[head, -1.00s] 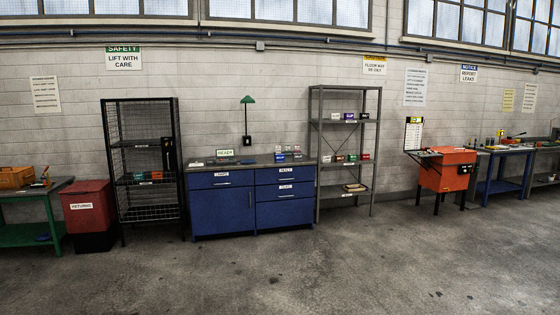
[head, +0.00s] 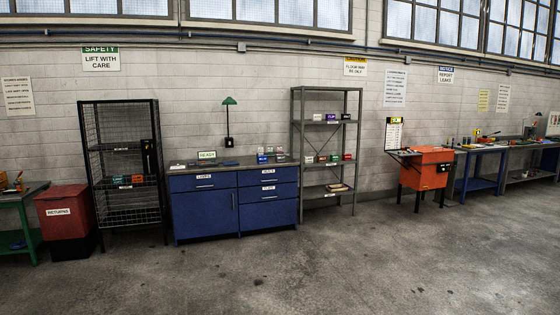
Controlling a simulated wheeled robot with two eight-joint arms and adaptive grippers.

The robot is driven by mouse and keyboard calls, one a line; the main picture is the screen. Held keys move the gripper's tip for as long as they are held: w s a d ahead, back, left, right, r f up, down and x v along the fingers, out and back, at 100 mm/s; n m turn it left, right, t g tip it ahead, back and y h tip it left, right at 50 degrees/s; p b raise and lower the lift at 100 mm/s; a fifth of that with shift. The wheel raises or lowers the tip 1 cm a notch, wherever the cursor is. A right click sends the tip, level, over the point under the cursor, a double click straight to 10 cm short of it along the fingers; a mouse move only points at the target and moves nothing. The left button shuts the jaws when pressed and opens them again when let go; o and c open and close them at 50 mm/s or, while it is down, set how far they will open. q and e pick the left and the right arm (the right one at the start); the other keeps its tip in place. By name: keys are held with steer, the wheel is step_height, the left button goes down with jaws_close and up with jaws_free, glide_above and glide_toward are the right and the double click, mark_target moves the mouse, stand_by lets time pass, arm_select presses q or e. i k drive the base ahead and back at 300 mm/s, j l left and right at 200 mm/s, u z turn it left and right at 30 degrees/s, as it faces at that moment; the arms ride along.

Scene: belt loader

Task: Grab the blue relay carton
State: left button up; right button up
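Small labelled cartons sit in several places, too small to read for certain. A bluish-purple carton (head: 331,117) stands on the upper shelf of the grey open shelf unit (head: 293,150), between two pale or dark ones. More small cartons with blue and white faces (head: 263,158) stand on the right part of the blue cabinet's top (head: 205,168). I cannot tell which one is the relay carton. Neither of my grippers is in view.
A black mesh rack (head: 82,150) and red returns bin (head: 68,230) stand left of the cabinet. A green table (head: 20,192) is at the left edge. An orange stand (head: 425,170) and blue workbench (head: 478,150) are right. The concrete floor in front is clear.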

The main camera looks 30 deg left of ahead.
mark_target(264, 159)
steer(key=i+l+z, duration=0.8)
steer(key=i, duration=0.25)
steer(key=i+l, duration=0.15)
steer(key=i, duration=0.25)
steer(key=i+l+u, duration=0.15)
steer(key=i, duration=0.2)
steer(key=i+l, duration=0.15)
steer(key=i, duration=0.25)
steer(key=i+j+u, duration=0.3)
steer(key=i+u, duration=0.2)
steer(key=i+j+u, duration=0.15)
steer(key=i+u, duration=0.8)
steer(key=i+l+u, duration=0.3)
steer(key=i+u, duration=0.15)
steer(key=i+j+u, duration=0.1)
steer(key=i, duration=1.3)
steer(key=i+j+u, duration=0.15)
steer(key=i, duration=0.55)
steer(key=i+u, duration=0.1)
steer(key=i, duration=0.55)
steer(key=i+l+u, duration=0.1)
steer(key=i, duration=0.6)
steer(key=i+l, duration=0.15)
steer(key=i, duration=0.55)
steer(key=i+l+u, duration=0.15)
steer(key=i, duration=0.55)
